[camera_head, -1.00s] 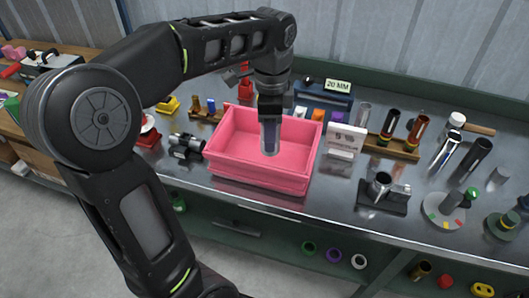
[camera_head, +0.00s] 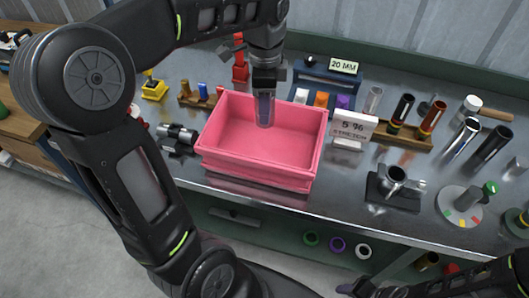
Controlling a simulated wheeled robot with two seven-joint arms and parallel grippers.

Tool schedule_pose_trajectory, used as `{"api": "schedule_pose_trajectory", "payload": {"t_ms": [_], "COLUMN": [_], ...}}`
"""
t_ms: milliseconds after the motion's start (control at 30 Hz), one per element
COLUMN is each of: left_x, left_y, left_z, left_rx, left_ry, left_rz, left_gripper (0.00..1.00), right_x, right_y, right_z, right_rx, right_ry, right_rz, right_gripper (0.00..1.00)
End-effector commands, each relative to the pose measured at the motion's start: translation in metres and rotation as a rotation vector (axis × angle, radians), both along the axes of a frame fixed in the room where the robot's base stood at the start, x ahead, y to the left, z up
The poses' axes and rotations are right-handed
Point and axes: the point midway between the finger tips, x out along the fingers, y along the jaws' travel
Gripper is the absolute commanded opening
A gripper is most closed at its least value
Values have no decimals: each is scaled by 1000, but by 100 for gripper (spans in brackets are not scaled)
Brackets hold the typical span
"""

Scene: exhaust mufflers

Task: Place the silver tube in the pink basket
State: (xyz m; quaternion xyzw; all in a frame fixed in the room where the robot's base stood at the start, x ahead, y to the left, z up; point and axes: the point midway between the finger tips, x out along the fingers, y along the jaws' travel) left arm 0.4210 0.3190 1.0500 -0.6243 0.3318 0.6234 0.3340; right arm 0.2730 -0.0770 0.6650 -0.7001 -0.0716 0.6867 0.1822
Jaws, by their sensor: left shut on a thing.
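The silver tube (camera_head: 265,108) is short and upright, glassy grey. My left gripper (camera_head: 267,86) points down and is shut on its upper end. The tube hangs over the back part of the pink basket (camera_head: 255,176), its lower end in front of the inner back wall. I cannot tell whether that end is below the rim. The basket is an open rectangular box on the metal bench, and its visible floor is empty. Part of my right arm shows at the lower right, with what looks like its gripper (camera_head: 368,289) cut by the bottom edge; its jaws are unclear.
A "5 % STRETCH" sign (camera_head: 355,127) stands close to the basket's right. A dark clamp-like tool (camera_head: 178,138) lies to its left. Behind are a "20 MM" sign (camera_head: 344,66) and a rack with coloured blocks (camera_head: 321,99). Several tubes stand in a wooden rack (camera_head: 405,137).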

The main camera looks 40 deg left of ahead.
Motion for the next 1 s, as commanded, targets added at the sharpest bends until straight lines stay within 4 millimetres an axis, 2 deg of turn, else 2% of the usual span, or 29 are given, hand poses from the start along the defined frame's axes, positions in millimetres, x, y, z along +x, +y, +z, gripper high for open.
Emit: {"api": "schedule_pose_trajectory", "payload": {"t_ms": [33, 100, 567, 667, 900, 1000], "left_x": [0, 0, 0, 0, 0, 0], "left_y": [0, 0, 0, 0, 0, 0], "left_z": [-14, -20, -25, -36, -77, -84], "left_rx": [0, 1, 0, 0, -1, -1], "left_ry": [1, 3, 1, 4, 3, 1], "left_rz": [1, 1, 0, 0, 1, 1], "left_gripper": [0, 0, 0, 0, 0, 0], "right_x": [1, 2, 2, 2, 1, 1], "right_y": [1, 1, 1, 1, 1, 1], "right_z": [-8, -11, -9, -8, -4, -4], "right_rx": [2, 3, 4, 3, 3, 2], "right_ry": [-3, -5, -6, -5, -3, -3], "right_rz": [1, 3, 2, 3, 2, 2], "right_gripper": [49, 49, 49, 49, 49, 49]}}
